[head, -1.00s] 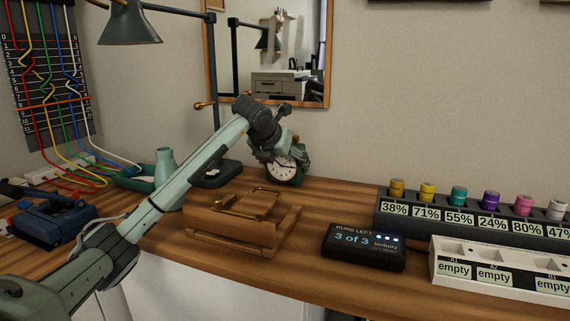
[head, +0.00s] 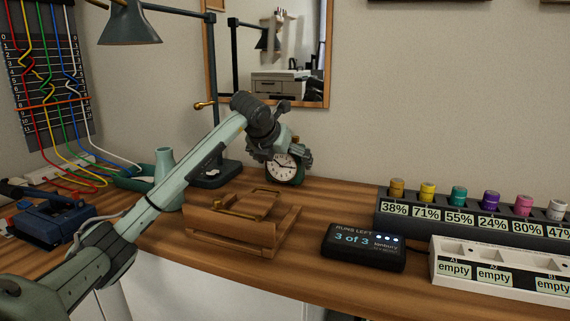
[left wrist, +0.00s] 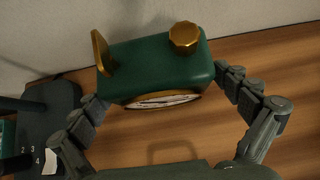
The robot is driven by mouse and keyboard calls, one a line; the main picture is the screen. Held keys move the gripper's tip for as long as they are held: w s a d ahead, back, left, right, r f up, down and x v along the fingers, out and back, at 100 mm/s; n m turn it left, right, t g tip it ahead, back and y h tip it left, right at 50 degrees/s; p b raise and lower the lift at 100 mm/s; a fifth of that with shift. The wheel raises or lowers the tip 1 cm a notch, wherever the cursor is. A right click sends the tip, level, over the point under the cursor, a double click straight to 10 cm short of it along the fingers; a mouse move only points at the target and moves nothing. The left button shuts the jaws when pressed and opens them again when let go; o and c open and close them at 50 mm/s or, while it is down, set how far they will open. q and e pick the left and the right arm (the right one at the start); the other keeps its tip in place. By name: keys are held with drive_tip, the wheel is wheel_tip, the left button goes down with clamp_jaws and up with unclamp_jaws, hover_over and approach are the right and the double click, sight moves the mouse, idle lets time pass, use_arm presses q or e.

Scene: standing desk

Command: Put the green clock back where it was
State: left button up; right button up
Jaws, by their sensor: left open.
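The green clock (head: 282,168), with a white face, stands upright on the desk at the back, close to the wall. Part of the clock is hidden by the gripper. My right gripper does not show.
A desk lamp base (head: 215,174) and teal vase (head: 165,180) stand left of the clock. A wooden stand (head: 235,235) is in front, with a black display (head: 363,248) to its right. The desk right of the clock is clear up to the vial rack (head: 470,222).

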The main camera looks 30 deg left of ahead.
use_arm(q)
drive_tip(key=v, duration=1.1)
